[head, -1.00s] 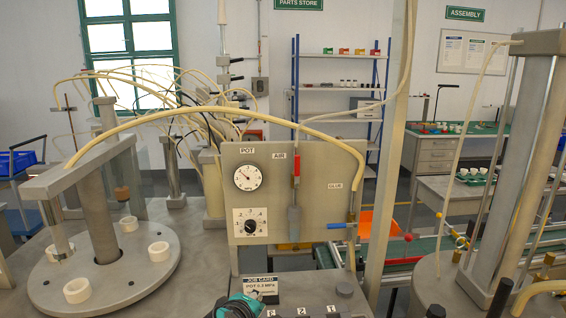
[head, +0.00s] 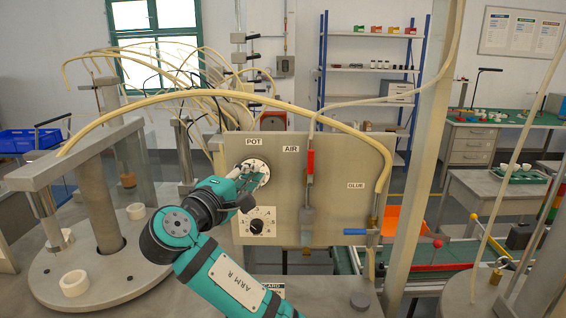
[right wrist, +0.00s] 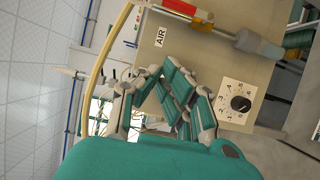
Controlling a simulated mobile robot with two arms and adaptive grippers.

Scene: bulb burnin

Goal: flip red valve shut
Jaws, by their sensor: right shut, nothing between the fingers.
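The red valve handle (head: 310,163) stands upright, in line with the thin pipe under the AIR label on the grey panel (head: 340,190). In the right wrist view the red handle (right wrist: 185,9) shows at the top edge. My left gripper is not in view.
A blue lever (head: 355,231) lies level by the GLUE label. A cream hose (head: 230,95) arches over the panel. A metal post (head: 425,130) rises at the right. The panel's front around the red handle is clear.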

